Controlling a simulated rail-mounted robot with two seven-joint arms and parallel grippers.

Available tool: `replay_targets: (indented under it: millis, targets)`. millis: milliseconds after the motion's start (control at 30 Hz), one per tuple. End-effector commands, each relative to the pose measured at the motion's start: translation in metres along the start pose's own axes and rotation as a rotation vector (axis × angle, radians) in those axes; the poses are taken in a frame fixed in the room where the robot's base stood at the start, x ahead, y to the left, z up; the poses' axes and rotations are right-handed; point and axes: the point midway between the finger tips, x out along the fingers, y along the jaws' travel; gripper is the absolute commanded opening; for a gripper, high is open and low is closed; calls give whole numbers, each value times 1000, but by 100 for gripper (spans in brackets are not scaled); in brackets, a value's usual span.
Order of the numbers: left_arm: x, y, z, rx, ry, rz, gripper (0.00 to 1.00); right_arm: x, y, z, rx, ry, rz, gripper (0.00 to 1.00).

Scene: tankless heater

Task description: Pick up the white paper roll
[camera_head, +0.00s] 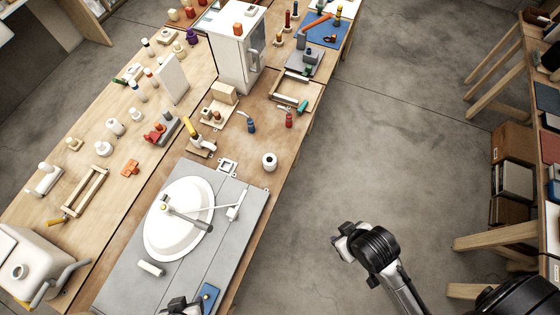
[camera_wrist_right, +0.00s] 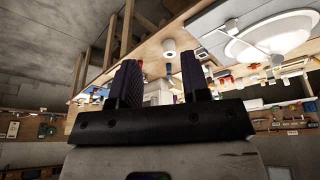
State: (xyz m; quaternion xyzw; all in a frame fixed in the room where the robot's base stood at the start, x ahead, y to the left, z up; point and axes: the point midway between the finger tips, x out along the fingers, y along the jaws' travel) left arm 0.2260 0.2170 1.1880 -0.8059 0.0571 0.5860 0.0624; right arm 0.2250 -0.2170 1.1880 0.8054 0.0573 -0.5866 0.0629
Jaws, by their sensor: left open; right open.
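The white paper roll (camera_head: 269,161) stands upright near the right edge of the wooden bench, with its dark core hole facing up. It also shows in the right wrist view (camera_wrist_right: 168,46), beyond and between the fingertips. My right gripper (camera_wrist_right: 159,76) is open with nothing between its dark ridged fingers. In the head view my right arm's wrist end is over the floor, right of the bench and well apart from the roll. My left gripper (camera_head: 183,303) is at the bottom edge, over the grey board, partly cut off; it is open, below and left of the roll.
A grey board (camera_head: 232,235) with a large white dish (camera_head: 178,205) lies left of and below the roll. A small white frame (camera_head: 227,166), blue bottle (camera_head: 251,125) and red bottle (camera_head: 289,119) stand near it. A white heater box (camera_head: 232,50) stands behind. Open floor lies to the right.

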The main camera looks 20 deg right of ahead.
Motion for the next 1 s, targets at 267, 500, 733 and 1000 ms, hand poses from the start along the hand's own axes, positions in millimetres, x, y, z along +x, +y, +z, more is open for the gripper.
replay_targets:
  millis: [267, 500, 733, 1000]
  targets:
    - [0, 2, 1, -4, -3, 4, 48, 0, 0, -2, 0, 4, 1, 47]
    - [0, 1, 1, -4, -3, 3, 48, 0, 0, -1, 0, 3, 1, 70]
    - [0, 0, 0, -1, -1, 1, 48, 0, 0, 0, 0, 2, 1, 89]
    - [8, -1, 3, 5, -1, -4, 48, 6, 1, -6, 2, 19, 2, 89]
